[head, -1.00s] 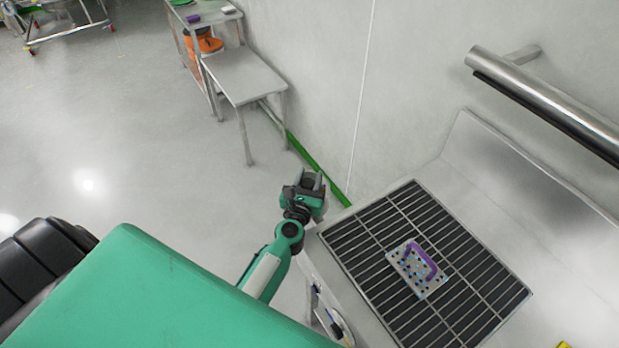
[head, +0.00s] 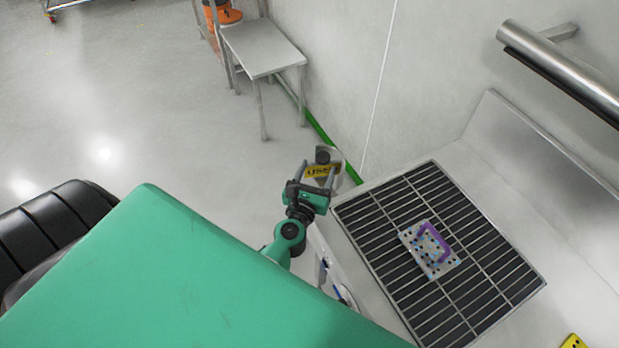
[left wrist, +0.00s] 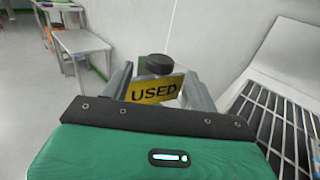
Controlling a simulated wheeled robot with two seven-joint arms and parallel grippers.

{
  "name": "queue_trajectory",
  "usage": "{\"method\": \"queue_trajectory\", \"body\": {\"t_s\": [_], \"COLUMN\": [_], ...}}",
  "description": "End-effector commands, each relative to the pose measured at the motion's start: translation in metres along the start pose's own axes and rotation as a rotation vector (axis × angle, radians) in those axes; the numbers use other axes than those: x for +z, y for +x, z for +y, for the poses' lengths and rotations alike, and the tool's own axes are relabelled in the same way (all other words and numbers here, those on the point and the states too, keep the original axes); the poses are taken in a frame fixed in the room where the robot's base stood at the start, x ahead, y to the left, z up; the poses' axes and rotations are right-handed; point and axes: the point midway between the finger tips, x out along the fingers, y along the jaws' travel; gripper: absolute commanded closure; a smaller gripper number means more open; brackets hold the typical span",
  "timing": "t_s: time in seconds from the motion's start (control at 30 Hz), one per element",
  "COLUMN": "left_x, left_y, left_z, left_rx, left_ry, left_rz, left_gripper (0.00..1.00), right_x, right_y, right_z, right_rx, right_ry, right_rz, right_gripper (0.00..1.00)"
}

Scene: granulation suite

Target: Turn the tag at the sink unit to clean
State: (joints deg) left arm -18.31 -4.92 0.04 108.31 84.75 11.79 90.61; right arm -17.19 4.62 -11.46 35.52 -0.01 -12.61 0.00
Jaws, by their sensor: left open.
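The tag (head: 318,171) is a yellow plate reading "USED" beside the sink unit's (head: 375,183) left end. A dark round knob (head: 322,155) sits just above the plate. My left gripper (head: 321,176) is open, with the tag between its fingers in the picture; I cannot tell whether they touch it. In the left wrist view the yellow tag (left wrist: 157,89) stands between the two grey fingers, its "USED" face toward me, with the dark knob (left wrist: 159,64) above. My right gripper is not in view.
The sink unit carries a dark grating (head: 400,200) with a perforated plate with a purple handle (head: 432,248) on it. A steel rail (head: 560,75) is on the wall. A small steel table (head: 262,47) stands beyond, with open floor to the left.

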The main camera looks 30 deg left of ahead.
Motion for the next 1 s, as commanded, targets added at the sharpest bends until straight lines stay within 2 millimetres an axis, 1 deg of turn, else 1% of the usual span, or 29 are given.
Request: {"method": "queue_trajectory", "body": {"t_s": [0.03,0.2,0.3,0.4,0.53,0.87,0.97,1.0], "left_x": [-0.003,-0.003,-0.003,-0.001,0.000,0.001,0.006,0.010], "left_y": [-0.011,-0.038,-0.050,-0.057,-0.061,-0.062,-0.062,-0.063], "left_z": [0.000,0.000,0.000,0.000,0.000,-0.001,-0.007,-0.011], "left_rx": [0.001,0.000,-0.001,0.000,-0.001,-0.004,-0.040,-0.070], "left_ry": [-0.001,0.000,0.000,0.000,0.001,0.006,0.063,0.113], "left_rz": [0.001,0.001,0.001,-0.001,0.000,-0.002,-0.015,-0.027], "left_gripper": [0.41,0.41,0.41,0.41,0.41,0.41,0.41,0.41], "right_x": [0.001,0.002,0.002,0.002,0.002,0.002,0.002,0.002], "right_y": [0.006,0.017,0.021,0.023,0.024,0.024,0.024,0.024], "right_z": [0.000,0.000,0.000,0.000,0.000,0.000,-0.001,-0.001], "right_rx": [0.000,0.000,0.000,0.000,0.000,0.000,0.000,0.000], "right_ry": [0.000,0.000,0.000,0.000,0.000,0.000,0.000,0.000], "right_rz": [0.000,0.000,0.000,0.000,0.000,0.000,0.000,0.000], "right_gripper": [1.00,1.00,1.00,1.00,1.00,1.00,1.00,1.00]}}
